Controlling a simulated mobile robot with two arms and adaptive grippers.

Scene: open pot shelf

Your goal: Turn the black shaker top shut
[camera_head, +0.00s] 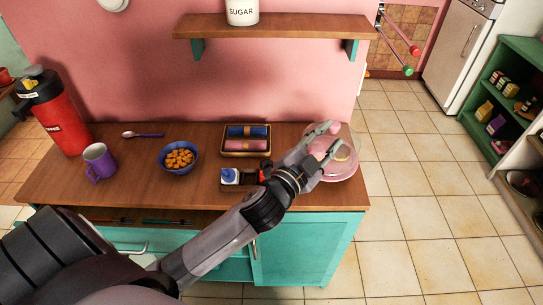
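A small wooden tray (228,188) on the counter holds a white and blue item (229,176) and a dark item with red, partly hidden by my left wrist. I cannot make out a black shaker top for certain; my arm covers part of that tray. My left gripper (328,140) is to the right of the tray, above a pink plate (345,170) at the counter's right end. Its fingers are spread, and I see nothing held between them. My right gripper is not in view.
A blue bowl of orange-brown pieces (179,157), a purple mug (99,161), a spoon (142,134) and a red flask (58,118) stand left on the counter (125,195). A tray with rolled cloths (246,141) is behind. A shelf (285,27) with a sugar jar (242,12) hangs above.

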